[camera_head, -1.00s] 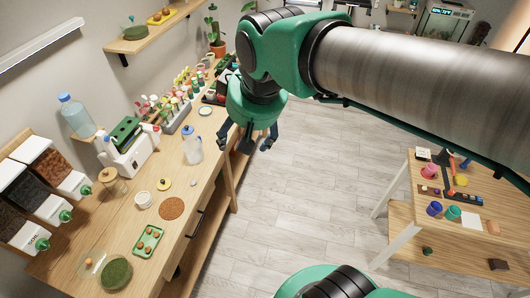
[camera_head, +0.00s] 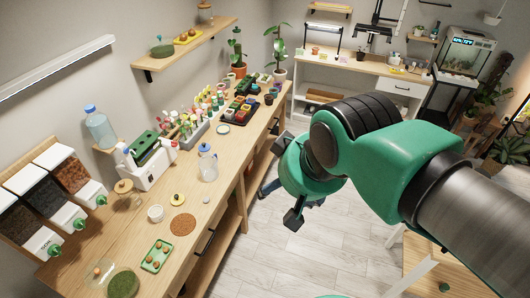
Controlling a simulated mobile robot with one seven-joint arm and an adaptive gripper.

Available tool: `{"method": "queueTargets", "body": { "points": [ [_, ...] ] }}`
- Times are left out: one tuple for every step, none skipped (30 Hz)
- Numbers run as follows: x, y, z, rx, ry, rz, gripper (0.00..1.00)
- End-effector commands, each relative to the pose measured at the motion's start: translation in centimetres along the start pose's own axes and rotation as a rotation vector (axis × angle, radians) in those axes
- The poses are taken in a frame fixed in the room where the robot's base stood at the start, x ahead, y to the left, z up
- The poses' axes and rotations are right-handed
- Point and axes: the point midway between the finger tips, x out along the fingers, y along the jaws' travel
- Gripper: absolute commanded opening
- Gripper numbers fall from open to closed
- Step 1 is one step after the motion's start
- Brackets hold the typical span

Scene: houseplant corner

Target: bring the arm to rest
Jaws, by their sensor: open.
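My arm (camera_head: 385,150), green with dark joints and a grey link, reaches in from the right side of the view. My gripper (camera_head: 280,204) hangs at its end over the floor, just right of the long wooden bench (camera_head: 203,230). Its dark fingers are spread open, and nothing shows between them. The gripper appears apart from the bench, and the wrist hides part of the floor behind it.
The bench carries a clear bottle with a blue lid (camera_head: 208,164), a green tray (camera_head: 157,256), a white-and-green machine (camera_head: 147,163) and several plants. A wooden table (camera_head: 425,270) stands at lower right. Grey floor (camera_head: 262,255) is open between them.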

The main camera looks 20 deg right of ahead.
Motion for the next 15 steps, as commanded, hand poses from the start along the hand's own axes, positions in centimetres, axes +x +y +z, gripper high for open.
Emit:
{"method": "queueTargets", "body": {
  "points": [
    [0.2,0.0,0.1,0.0,0.0,0.0,0.72],
    [0.4,0.0,0.2,0.0,0.0,0.0,0.72],
    [0.6,0.0,0.3,0.0,0.0,0.0,0.72],
    [0.8,0.0,0.4,0.0,0.0,0.0,0.72],
    [1.1,0.0,0.6,0.0,0.0,0.0,0.72],
    [1.4,0.0,0.8,0.0,0.0,0.0,0.72],
    [1.8,0.0,0.9,0.0,0.0,0.0,0.72],
    [2.1,0.0,1.1,0.0,0.0,0.0,0.72],
    [2.7,0.0,1.4,0.0,0.0,0.0,0.72],
    [3.1,0.0,1.6,0.0,0.0,0.0,0.72],
    [3.5,0.0,1.9,0.0,0.0,0.0,0.72],
    [4.2,0.0,2.2,0.0,0.0,0.0,0.72],
    [4.7,0.0,2.5,0.0,0.0,0.0,0.72],
    [5.1,0.0,2.8,0.0,0.0,0.0,0.72],
    [5.8,0.0,3.1,0.0,0.0,0.0,0.72]
  ]
}}
